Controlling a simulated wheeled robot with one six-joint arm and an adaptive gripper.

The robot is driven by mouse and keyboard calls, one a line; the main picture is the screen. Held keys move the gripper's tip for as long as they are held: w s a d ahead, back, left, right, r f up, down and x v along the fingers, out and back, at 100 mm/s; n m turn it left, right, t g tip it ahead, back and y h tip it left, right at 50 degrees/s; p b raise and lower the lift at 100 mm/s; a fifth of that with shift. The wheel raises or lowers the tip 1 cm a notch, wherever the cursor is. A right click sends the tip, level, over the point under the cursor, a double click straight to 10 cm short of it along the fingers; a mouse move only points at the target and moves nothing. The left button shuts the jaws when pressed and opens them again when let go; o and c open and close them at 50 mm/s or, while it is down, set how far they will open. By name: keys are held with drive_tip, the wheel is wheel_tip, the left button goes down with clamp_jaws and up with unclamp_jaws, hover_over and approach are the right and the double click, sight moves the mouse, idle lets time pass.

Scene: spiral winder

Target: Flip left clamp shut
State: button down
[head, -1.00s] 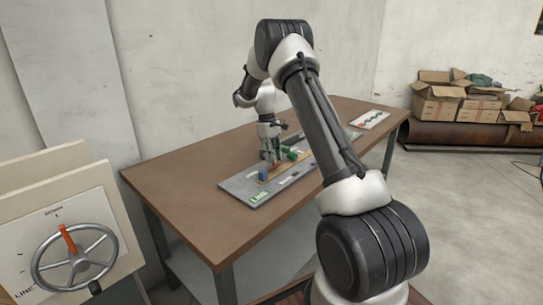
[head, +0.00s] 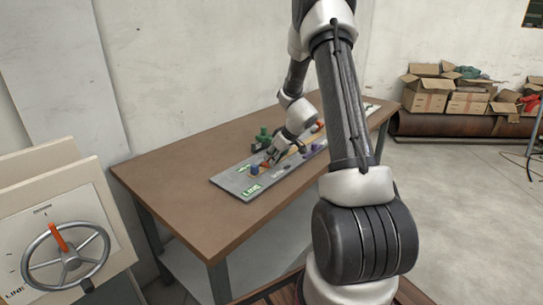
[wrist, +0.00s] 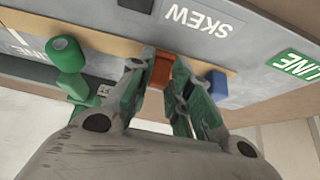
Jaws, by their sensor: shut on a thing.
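A small orange block-like piece (wrist: 162,72), which looks like the handle of the left clamp, sits between the fingertips of my gripper (wrist: 163,66) in the wrist view. My gripper is shut on it, and the fingers hide its sides. A blue block (wrist: 217,85) is just right of the fingers in the wrist view. The clamp's base is hidden.
A wooden strip (wrist: 110,42) runs along the board. The brown table (head: 185,190) is bare at left. A handwheel panel (head: 66,255) stands at lower left.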

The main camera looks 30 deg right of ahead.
drive_tip(key=shift+s+d+f+t, duration=0.15)
drive_tip(key=shift+s+f+t, duration=0.1)
drive_tip(key=shift+t, duration=0.15)
idle(0.3)
drive_tip(key=c, duration=1.3)
unclamp_jaws()
drive_tip(key=v, duration=1.2)
drive_tip(key=shift+d+f, duration=0.1)
